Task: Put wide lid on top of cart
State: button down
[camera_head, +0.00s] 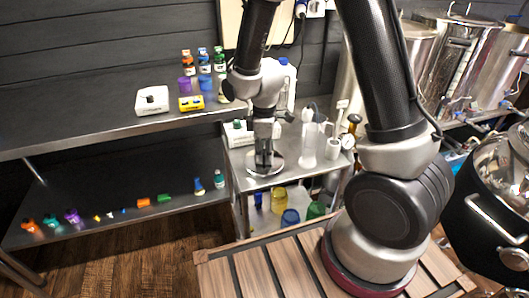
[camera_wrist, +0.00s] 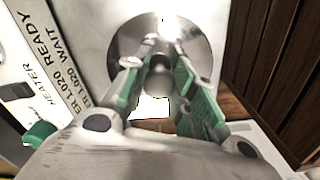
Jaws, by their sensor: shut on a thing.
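The wide lid (camera_head: 259,171) is a shiny round metal disc with a knob. It is under my gripper (camera_head: 264,150) at the front left of the top of the metal cart (camera_head: 282,173). In the wrist view the lid (camera_wrist: 199,48) lies beyond the fingers, and my gripper (camera_wrist: 160,92) is shut on its knob (camera_wrist: 158,76). The lid looks flat and level, at or just above the cart top. I cannot tell whether it touches. The fingers hide part of the lid.
A white heater device (camera_wrist: 42,62) stands close left of the lid. A shelf table (camera_head: 100,133) with bottles adjoins at left; steel kettles (camera_head: 452,62) stand at right.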

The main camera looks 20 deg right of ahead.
aim_at(264, 151)
jog(key=c, duration=1.2)
grip_release()
jog(key=shift+f, duration=0.1)
notch_tip(264, 151, up, 12)
jog(key=f, duration=0.1)
jog(key=s+d+r+m+t, duration=0.2)
jog(key=s+d+r+m, duration=0.4)
jog(key=d+r, duration=0.4)
jog(key=s+d+r+m, duration=0.1)
jog(key=s+r+m, duration=0.1)
jog(key=s, duration=0.2)
jog(key=s+d+r+m+t, duration=0.1)
jog(key=s+d+r+m, duration=0.1)
jog(key=s+m, duration=0.1)
jog(key=s+d+r+m+t, duration=0.1)
jog(key=s+d+r+m, duration=0.1)
jog(key=s, duration=0.3)
jog(key=shift+s+d, duration=0.15)
jog(key=shift+d, duration=0.1)
